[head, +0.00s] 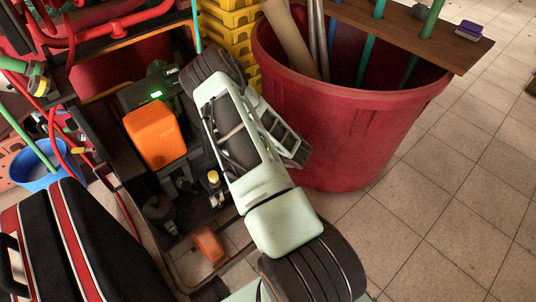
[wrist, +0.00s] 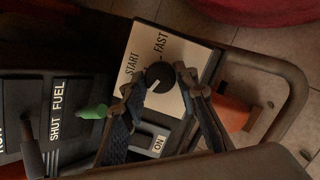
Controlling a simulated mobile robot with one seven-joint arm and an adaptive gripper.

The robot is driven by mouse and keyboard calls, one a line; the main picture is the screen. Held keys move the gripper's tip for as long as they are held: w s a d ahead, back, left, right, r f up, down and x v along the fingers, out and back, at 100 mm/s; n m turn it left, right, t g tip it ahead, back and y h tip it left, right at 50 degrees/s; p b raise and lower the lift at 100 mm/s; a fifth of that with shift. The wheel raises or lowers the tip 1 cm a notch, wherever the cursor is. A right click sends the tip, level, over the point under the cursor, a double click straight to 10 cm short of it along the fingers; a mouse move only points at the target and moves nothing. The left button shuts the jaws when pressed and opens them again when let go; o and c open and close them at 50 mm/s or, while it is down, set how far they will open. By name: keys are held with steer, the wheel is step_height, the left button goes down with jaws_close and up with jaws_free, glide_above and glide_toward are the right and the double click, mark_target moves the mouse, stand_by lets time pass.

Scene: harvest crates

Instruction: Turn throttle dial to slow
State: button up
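In the wrist view the throttle dial (wrist: 160,76) is a round black knob on a pale plate (wrist: 137,43) marked START and FAST. A small pale mark shows on its lower left face. No SLOW label shows; part of the plate is hidden behind my fingers. My gripper (wrist: 160,80) has one fingertip at each side of the dial, with the dial between them. Whether the fingers touch or clasp it I cannot tell.
Close by in the wrist view are a green lever (wrist: 94,112) by FUEL SHUT, an ON switch (wrist: 158,145) and an orange part (wrist: 233,113). In the head view an orange HOT cover (head: 155,135) and a large red bin (head: 345,120) stand around my arm.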

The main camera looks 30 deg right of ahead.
steer(key=o, duration=0.4)
steer(key=shift+c, duration=0.2)
steer(key=v, duration=1.2)
